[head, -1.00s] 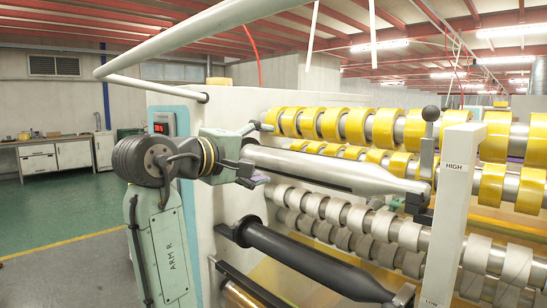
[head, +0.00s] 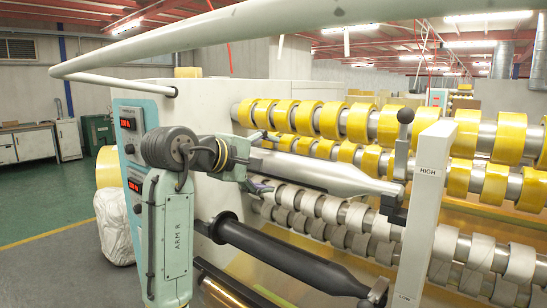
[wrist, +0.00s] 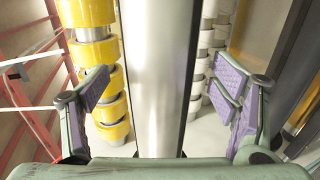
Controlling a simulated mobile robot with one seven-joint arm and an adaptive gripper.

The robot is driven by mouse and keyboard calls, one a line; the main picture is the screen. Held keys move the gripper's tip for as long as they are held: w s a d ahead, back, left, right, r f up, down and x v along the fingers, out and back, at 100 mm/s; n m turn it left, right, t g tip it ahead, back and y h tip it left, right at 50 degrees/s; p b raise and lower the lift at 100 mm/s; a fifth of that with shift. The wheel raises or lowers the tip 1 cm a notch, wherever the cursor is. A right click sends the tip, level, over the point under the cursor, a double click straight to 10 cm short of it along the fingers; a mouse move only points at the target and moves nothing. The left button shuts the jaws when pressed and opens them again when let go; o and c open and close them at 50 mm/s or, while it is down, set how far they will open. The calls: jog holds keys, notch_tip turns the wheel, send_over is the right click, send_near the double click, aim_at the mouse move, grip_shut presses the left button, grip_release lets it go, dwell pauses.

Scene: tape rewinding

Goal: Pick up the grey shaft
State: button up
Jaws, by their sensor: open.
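The grey shaft (head: 315,171) is a thick, smooth metal bar lying across the machine, between rows of yellow and pale rolls in the head view. My gripper (head: 259,187) is at the shaft's left end in that view. In the wrist view the shaft (wrist: 155,70) runs through the middle of the picture, between the two purple-padded fingers of my gripper (wrist: 164,88). The fingers are spread wide, with a visible gap on both sides of the shaft. The depth of the shaft between the fingers is hard to tell.
Yellow tape rolls (head: 358,122) sit on bars above the shaft, and pale rolls (head: 311,203) below it. A black shaft (head: 280,252) lies lower. A white post (head: 424,205) marked HIGH and LOW stands at the right. A pale rail (head: 190,48) crosses the top.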

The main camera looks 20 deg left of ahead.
jog(key=shift+x, duration=0.8)
jog(key=shift+c, duration=0.2)
jog(key=c, duration=1.6)
jog(key=shift+r, duration=0.2)
jog(key=shift+c, duration=0.7)
